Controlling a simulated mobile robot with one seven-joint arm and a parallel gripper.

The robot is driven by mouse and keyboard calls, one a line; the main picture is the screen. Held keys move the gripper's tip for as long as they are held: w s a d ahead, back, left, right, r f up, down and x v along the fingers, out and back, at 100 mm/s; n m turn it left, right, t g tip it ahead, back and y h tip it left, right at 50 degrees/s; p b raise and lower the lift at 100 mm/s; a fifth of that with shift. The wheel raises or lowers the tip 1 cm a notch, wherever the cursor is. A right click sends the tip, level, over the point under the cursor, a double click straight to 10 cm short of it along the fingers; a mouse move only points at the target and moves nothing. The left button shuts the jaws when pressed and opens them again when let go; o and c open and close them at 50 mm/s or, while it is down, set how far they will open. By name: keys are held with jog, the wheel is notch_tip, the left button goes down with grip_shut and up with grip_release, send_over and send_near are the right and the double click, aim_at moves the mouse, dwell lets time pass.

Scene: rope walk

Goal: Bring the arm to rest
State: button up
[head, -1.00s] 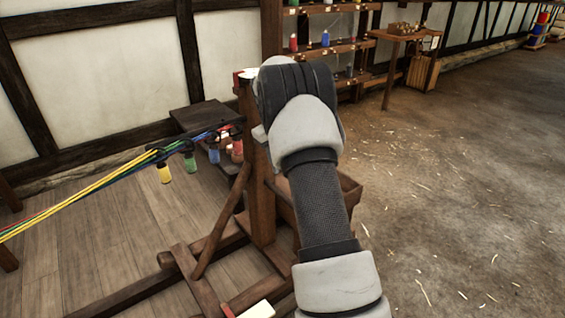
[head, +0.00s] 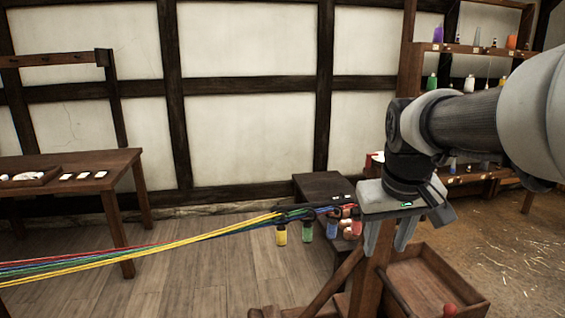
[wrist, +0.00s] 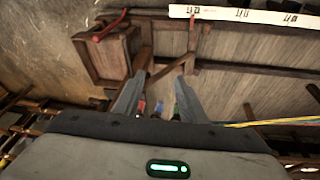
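My gripper (head: 390,246) hangs at the end of my bent arm, fingers pointing down, above the wooden post (head: 368,282) and beside the rope strands' right end in the head view. The two fingers are apart, with nothing held between them. The wrist view also shows my gripper (wrist: 158,92) open, with the wooden frame and floor beyond it. Small parts of red and blue bobbins show past the fingers there.
Coloured strands (head: 200,240) run left from the post, with yellow (head: 281,235), green (head: 307,232) and blue (head: 332,229) bobbins hanging. A wooden box (head: 415,290) stands lower right. A table (head: 115,165) is at left, shelves (head: 480,48) at back right.

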jog(key=s+a+f+t, duration=0.1)
jog(key=s+a, duration=0.1)
jog(key=s, duration=0.5)
jog(key=s+a+f+t, duration=0.1)
jog(key=s+a+f, duration=0.15)
jog(key=s, duration=0.45)
notch_tip(320, 180, up, 19)
jog(key=s+p, duration=0.1)
jog(key=p, duration=1.7)
jog(key=shift+a+f+m+y, duration=0.2)
jog(key=shift+a+m+y, duration=0.1)
jog(key=shift+m+y, duration=0.1)
